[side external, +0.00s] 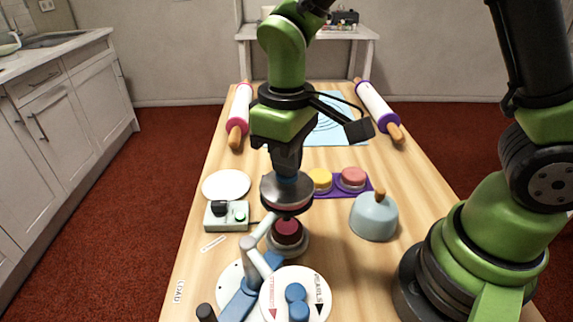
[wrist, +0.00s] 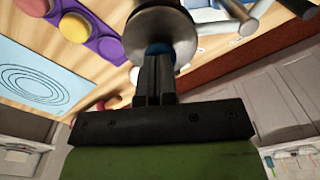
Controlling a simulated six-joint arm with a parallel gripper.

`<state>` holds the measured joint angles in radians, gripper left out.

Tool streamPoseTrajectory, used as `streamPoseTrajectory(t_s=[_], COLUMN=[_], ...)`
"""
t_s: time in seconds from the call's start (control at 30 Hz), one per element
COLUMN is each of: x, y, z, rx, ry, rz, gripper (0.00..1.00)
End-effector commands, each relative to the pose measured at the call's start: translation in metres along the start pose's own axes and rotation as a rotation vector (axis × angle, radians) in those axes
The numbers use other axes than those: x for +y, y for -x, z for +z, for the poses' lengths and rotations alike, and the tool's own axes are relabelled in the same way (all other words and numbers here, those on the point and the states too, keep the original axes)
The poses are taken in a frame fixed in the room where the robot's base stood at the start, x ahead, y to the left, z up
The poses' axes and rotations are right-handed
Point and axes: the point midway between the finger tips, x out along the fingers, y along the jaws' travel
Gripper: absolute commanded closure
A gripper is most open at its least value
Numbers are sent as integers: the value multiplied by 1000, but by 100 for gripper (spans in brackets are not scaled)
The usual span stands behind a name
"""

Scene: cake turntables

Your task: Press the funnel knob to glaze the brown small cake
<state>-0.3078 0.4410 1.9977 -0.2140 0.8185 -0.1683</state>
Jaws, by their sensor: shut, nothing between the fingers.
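The brown small cake (side external: 288,231) sits on a small grey turntable (side external: 290,247) in the side view. The grey metal funnel (side external: 287,195) hangs right above it on a pale arm from the front stand. The funnel's blue knob shows in the wrist view (wrist: 159,48), partly hidden by my fingers. My gripper (side external: 287,172) is shut and points down at the knob from directly above. Its fingertips, also in the wrist view (wrist: 155,58), are at the knob and look close to or touching it; I cannot tell how far it is pressed.
A yellow cake (side external: 320,179) and a pink cake (side external: 353,177) stand on a purple tray behind. A pale blue dome (side external: 374,218) is at right. A white plate (side external: 226,185) and switch box (side external: 227,215) are at left. A dial (side external: 297,293) stands in front.

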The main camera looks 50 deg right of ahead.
Motion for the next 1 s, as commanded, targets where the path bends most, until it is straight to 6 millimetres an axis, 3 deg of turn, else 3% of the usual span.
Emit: streamPoseTrajectory(t_s=[0.57,1.0], x=[0,0], y=[-2,33], z=[0,-1], rx=[1,4], ry=[0,-1], rz=[0,0], gripper=[100,100])
